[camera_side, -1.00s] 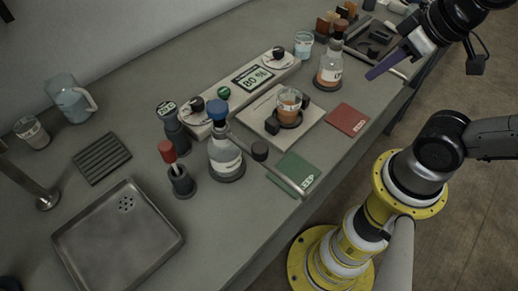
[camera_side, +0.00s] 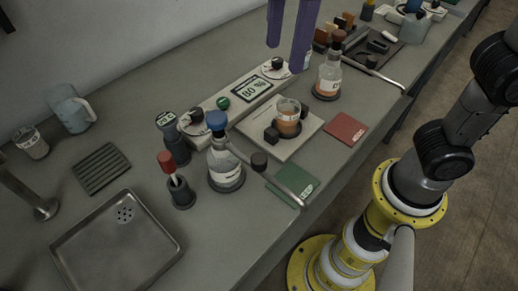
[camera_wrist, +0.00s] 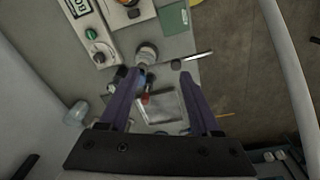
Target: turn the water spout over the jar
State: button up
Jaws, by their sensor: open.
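A grey metal spout (camera_side: 28,192) rises from a round base beside the sink at the left edge of the side view; its outer end is cut off by the frame. A small clear jar (camera_side: 32,140) with a pale label stands behind it, left of the jug. The spout does not visibly reach over this jar. My gripper (camera_side: 284,58) is open and empty, its purple fingers pointing down above the back of the bench near the display panel. In the wrist view my gripper (camera_wrist: 161,74) shows two spread fingers, with the sink far below between them.
The sink (camera_side: 120,245) fills the front left. A jug (camera_side: 72,108), a ribbed mat (camera_side: 101,168), a blue-capped bottle (camera_side: 225,165) and a red-topped dropper (camera_side: 178,185) stand around it. A metal rod with a black knob (camera_side: 259,161) reaches the front edge.

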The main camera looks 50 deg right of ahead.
jog(key=n, duration=0.2)
send_over(259, 158)
notch_tip(259, 158, down, 2)
jog(key=shift+g, duration=0.3)
notch_tip(259, 158, down, 14)
jog(key=shift+f, duration=0.1)
grip_shut()
dwell(1.2)
